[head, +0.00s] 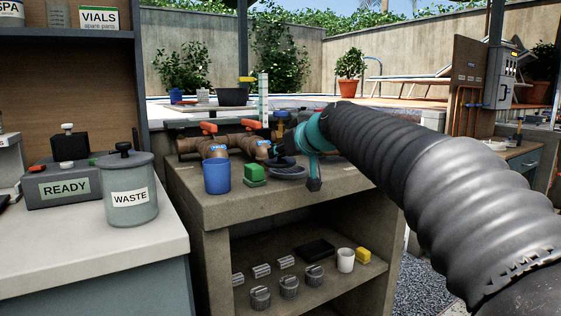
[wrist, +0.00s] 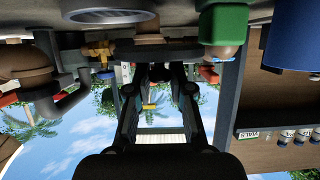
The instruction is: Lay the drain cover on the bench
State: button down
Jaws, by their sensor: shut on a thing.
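My gripper (head: 277,156) is low over the concrete bench (head: 229,210), beside the brass pipes. It is shut on a dark, flat thing, which I take to be the drain cover (head: 284,162). In the wrist view, which is upside down, the fingers (wrist: 160,75) close at the middle and a dark flat edge (wrist: 150,47) shows just beyond them. My arm and the fingers hide part of the cover. I cannot tell whether it touches the bench.
A dark oval dish (head: 288,173) lies on the bench close to my gripper. A green block (head: 254,174) and a blue cup (head: 217,176) stand to its left. Brass pipes with orange-handled valves (head: 208,128) run behind. The bench's front strip is clear.

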aim_at(284, 162)
notch_tip(284, 162, down, 2)
jog(key=shift+f+b, duration=0.6)
jog(key=shift+b, duration=0.25)
jog(key=c, duration=1)
grip_release()
jog(key=shift+c, duration=0.2)
jog(key=shift+r, duration=0.1)
jog(key=shift+r+p, duration=0.8)
jog(key=shift+p, duration=0.25)
jog(key=b+v, duration=0.2)
jog(key=v, duration=0.9)
jog(key=shift+s+d, duration=0.3)
jog(key=shift+s, duration=0.05)
jog(key=shift+f, duration=0.15)
